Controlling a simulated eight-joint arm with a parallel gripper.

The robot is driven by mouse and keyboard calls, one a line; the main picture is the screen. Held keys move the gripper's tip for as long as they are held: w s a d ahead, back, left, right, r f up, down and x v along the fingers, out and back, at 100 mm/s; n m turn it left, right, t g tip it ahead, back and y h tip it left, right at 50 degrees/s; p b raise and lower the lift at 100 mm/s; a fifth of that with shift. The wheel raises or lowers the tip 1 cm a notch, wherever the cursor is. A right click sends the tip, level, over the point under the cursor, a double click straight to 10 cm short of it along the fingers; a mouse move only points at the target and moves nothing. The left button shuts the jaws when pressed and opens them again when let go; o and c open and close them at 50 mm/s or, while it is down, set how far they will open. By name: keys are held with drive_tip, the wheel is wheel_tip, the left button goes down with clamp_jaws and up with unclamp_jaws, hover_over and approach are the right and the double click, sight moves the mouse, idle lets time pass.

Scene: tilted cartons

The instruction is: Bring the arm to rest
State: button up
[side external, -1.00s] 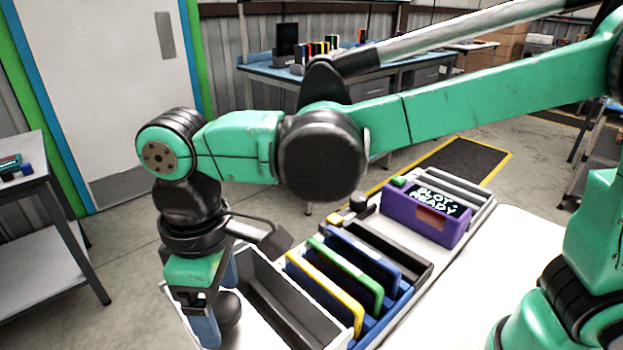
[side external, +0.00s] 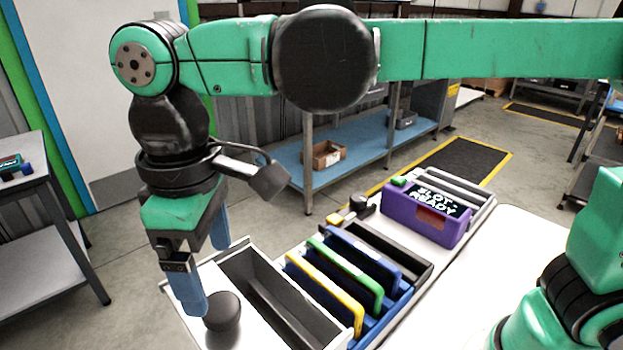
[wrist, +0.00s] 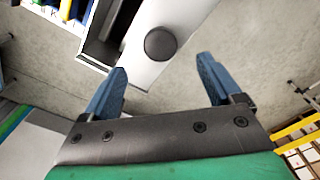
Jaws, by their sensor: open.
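My gripper (side external: 208,275) has two blue fingers pointing down, spread apart with nothing between them. It hangs above the left end of the white worktop, over a dark round knob (side external: 222,311). In the wrist view my gripper (wrist: 160,85) shows both fingers apart, and the dark round knob (wrist: 160,43) lies beyond them, apart from both. My arm is raised, with its upper link running nearly level across the top of the side view.
A grey open bin (side external: 262,285) stands right of my gripper. Beside it a blue rack holds yellow (side external: 322,292), green (side external: 345,273) and blue (side external: 365,255) framed pieces. A purple box (side external: 420,220) reading "SLOT READY" stands farther back. A side table (side external: 35,175) is at left.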

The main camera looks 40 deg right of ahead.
drive_tip(key=d+f+m+t, duration=0.2)
drive_tip(key=d+m+t, duration=0.1)
drive_tip(key=d, duration=0.8)
drive_tip(key=d+f+m+t, duration=0.3)
drive_tip(key=d+m, duration=0.3)
drive_tip(key=d, duration=0.5)
drive_tip(key=shift+s+d+f+t, duration=0.15)
drive_tip(key=shift+f+t, duration=0.1)
drive_tip(key=shift+t, duration=0.35)
